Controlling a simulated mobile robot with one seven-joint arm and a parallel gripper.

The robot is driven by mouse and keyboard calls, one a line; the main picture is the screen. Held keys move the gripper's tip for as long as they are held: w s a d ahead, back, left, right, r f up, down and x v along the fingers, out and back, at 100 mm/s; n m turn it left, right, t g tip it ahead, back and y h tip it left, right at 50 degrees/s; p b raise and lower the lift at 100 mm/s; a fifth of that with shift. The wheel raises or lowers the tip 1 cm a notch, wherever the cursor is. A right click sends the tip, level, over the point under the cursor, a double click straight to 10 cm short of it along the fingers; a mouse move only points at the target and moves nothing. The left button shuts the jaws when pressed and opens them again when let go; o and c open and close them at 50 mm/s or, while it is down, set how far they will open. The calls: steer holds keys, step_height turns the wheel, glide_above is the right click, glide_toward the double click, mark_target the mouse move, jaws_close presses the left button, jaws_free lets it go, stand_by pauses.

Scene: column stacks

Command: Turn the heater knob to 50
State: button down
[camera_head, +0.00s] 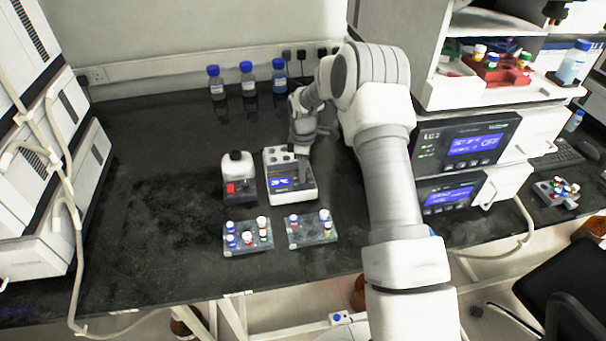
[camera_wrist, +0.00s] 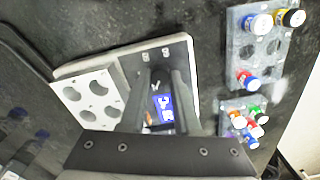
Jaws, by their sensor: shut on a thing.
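The heater (camera_head: 278,158) is a small white block with round holes in its top and a lit blue display (camera_head: 283,183) on its front. In the wrist view its white holed top (camera_wrist: 78,112) lies at the left and the blue display (camera_wrist: 165,108) shows between my fingers; the digits are too small to read surely.
Two vial racks (camera_head: 245,247) (camera_head: 310,240) with colored caps lie in front. Blue-capped bottles (camera_head: 248,88) stand by the wall. Stacked instruments (camera_head: 465,160) stand at the right. The bench's left part is clear.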

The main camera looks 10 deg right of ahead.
steer(key=m+b, duration=0.1)
steer(key=m, duration=0.4)
steer(key=shift+m+b, duration=0.3)
steer(key=m+b, duration=0.1)
steer(key=m, duration=1)
steer(key=shift+m, duration=0.4)
steer(key=m, duration=0.5)
steer(key=shift+m, duration=0.4)
steer(key=c, duration=0.6)
jaws_free()
steer(key=shift+r, duration=0.15)
